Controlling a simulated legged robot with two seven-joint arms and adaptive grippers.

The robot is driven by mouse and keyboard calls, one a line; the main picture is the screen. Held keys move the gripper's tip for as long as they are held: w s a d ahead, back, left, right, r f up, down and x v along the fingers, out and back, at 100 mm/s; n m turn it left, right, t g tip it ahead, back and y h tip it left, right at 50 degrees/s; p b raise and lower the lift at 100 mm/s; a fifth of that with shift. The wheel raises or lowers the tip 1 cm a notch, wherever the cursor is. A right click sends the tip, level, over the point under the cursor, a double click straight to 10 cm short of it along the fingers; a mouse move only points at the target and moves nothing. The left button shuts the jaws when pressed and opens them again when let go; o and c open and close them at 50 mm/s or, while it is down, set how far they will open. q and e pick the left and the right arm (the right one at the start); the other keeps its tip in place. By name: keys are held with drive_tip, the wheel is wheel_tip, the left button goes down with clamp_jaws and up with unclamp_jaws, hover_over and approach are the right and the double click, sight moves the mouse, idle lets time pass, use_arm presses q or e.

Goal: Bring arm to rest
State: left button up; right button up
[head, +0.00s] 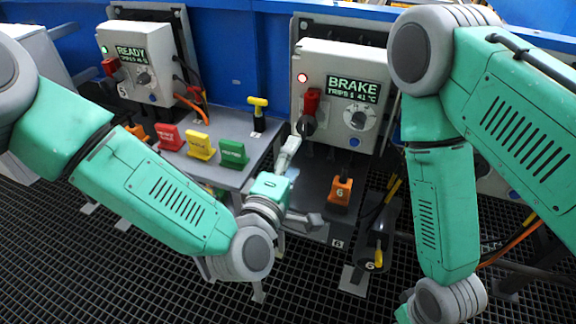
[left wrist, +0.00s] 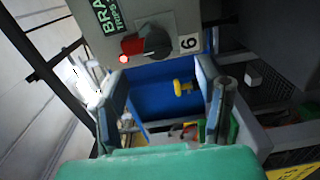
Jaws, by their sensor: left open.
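My left gripper (head: 303,185) is open and empty in the head view, in front of the BRAKE box and above the low grey bench edge. Its two fingers are spread wide, and they also frame the left wrist view (left wrist: 162,85) on both sides. The BRAKE box (head: 341,115) has a lit red lamp, a red-handled switch (head: 311,105) and a round dial. In the left wrist view the red switch (left wrist: 134,44) is above the fingers, apart from them. My right arm comes down at the right of the head view; its gripper is out of the picture.
A READY box (head: 136,82) with a green lamp stands at the left. Red (head: 170,137), yellow (head: 200,146) and green (head: 233,153) tags and a yellow T-handle (head: 258,103) are on the grey bench. An orange block numbered 6 (head: 341,191) is close right of my left gripper.

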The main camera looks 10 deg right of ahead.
use_arm(q)
drive_tip(key=shift+v, duration=1.1)
drive_tip(key=s+a+f+m+g+y, duration=0.35)
drive_tip(key=s+a+f, duration=0.25)
drive_tip(key=a+f, duration=0.45)
drive_tip(key=s+a+f+m+g+y, duration=0.2)
drive_tip(key=s+a+f+m+g, duration=0.35)
drive_tip(key=a+f, duration=0.45)
drive_tip(key=s+a+f+m+g+y, duration=0.1)
drive_tip(key=s+a+f+g+y, duration=0.1)
drive_tip(key=s+a, duration=0.5)
drive_tip(key=s+a+f+m+g+y, duration=0.1)
drive_tip(key=s+a+f+g+y, duration=0.1)
drive_tip(key=s+a, duration=0.5)
drive_tip(key=a+g, duration=0.1)
drive_tip(key=a, duration=0.3)
drive_tip(key=shift+s+f+m, duration=0.25)
drive_tip(key=shift+m, duration=0.05)
